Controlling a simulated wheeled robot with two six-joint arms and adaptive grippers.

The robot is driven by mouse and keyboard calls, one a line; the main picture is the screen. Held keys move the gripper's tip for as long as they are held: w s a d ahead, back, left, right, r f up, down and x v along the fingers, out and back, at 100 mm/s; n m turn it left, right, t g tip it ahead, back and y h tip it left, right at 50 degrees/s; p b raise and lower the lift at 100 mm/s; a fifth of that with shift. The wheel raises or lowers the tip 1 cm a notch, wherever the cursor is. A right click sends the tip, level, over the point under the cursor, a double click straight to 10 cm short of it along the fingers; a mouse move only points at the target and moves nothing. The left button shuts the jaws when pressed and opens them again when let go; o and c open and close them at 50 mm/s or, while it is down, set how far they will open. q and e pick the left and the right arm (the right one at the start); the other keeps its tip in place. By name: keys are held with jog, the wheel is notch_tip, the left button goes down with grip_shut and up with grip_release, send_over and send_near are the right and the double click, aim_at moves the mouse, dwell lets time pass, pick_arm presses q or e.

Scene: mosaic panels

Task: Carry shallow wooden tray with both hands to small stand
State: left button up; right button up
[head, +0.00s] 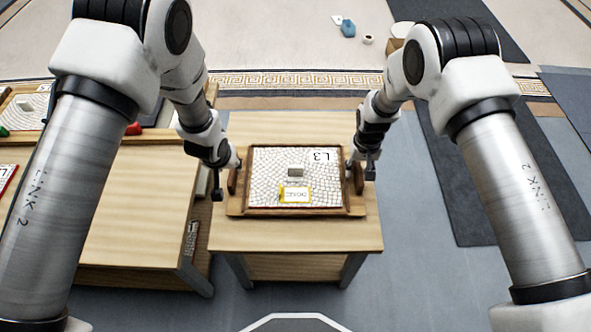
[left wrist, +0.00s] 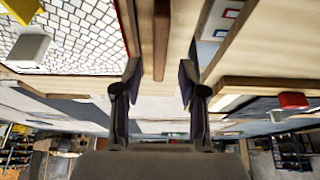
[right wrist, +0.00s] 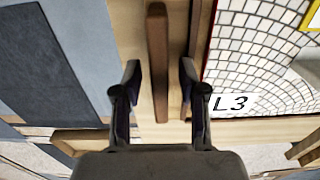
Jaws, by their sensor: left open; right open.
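The shallow wooden tray (head: 294,212) rests on the small wooden stand (head: 225,233) and carries a white mosaic panel (head: 265,168) marked L3. My left gripper (head: 226,180) is at the tray's left side. In the left wrist view its open fingers (left wrist: 156,85) stand either side of the tray's handle bar (left wrist: 161,40), apart from it. My right gripper (head: 362,168) is at the right side. In the right wrist view its open fingers (right wrist: 160,85) stand either side of the other handle bar (right wrist: 157,60), also apart from it.
A larger wooden table (head: 135,205) with other panels stands close on the left. Dark mats (head: 455,185) cover the floor on the right. A blue object (head: 348,28) lies on the far floor.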

pick_arm(q)
jog(key=v, duration=0.6)
jog(key=shift+s+r, duration=0.2)
jog(key=shift+r, duration=0.1)
pick_arm(e)
notch_tip(320, 180, up, 12)
